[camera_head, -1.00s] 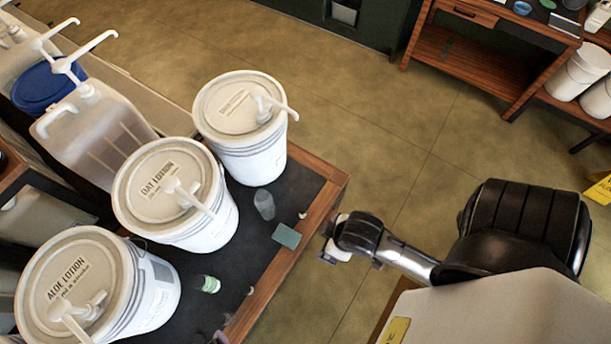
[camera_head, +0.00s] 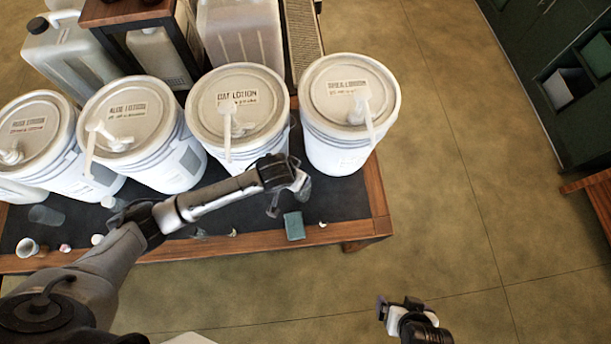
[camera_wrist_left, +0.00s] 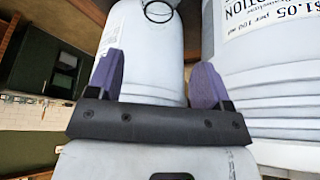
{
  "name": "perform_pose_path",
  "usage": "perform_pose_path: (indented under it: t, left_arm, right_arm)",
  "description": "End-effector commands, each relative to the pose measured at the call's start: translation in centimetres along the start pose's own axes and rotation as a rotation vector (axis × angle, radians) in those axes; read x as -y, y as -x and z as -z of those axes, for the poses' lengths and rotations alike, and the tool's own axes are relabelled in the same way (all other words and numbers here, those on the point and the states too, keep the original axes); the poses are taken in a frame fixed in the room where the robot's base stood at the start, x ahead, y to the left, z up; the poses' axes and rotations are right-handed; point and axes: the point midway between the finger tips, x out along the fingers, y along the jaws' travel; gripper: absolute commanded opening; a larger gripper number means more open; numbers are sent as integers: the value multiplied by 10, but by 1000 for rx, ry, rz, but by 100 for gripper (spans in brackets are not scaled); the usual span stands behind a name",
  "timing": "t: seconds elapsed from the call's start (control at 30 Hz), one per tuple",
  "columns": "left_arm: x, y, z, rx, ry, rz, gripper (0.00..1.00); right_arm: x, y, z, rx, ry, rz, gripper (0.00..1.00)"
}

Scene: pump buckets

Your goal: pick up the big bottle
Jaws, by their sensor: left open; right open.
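My right gripper (camera_head: 396,308) is open and empty over the floor, at the lower right, apart from the table.
Large pump buckets, including the oat lotion (camera_head: 237,105) and urea lotion (camera_head: 350,100) ones, line the table's rear. A teal block (camera_head: 295,226) lies near the wooden front edge (camera_head: 250,242). Another grey translucent bottle (camera_head: 46,215) and small items are at left.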

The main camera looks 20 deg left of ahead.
Motion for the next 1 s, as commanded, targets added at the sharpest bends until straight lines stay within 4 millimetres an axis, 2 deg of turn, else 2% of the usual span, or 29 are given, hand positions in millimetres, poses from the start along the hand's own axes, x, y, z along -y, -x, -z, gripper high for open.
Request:
perform_pose_path:
  t: [0.1,0.23,0.63,1.0]
  left_arm:
    - [0,-21,0,3,0,0,73]
    - [0,-39,1,1,0,0,73]
    - [-1,-63,0,0,0,0,73]
    - [-2,-102,-2,-1,0,0,73]
  right_arm:
    - [0,2,1,0,-2,1,96]
    - [0,2,1,-1,-2,1,96]
    - [-3,6,1,1,6,-8,96]
    - [-4,11,3,1,7,-10,96]
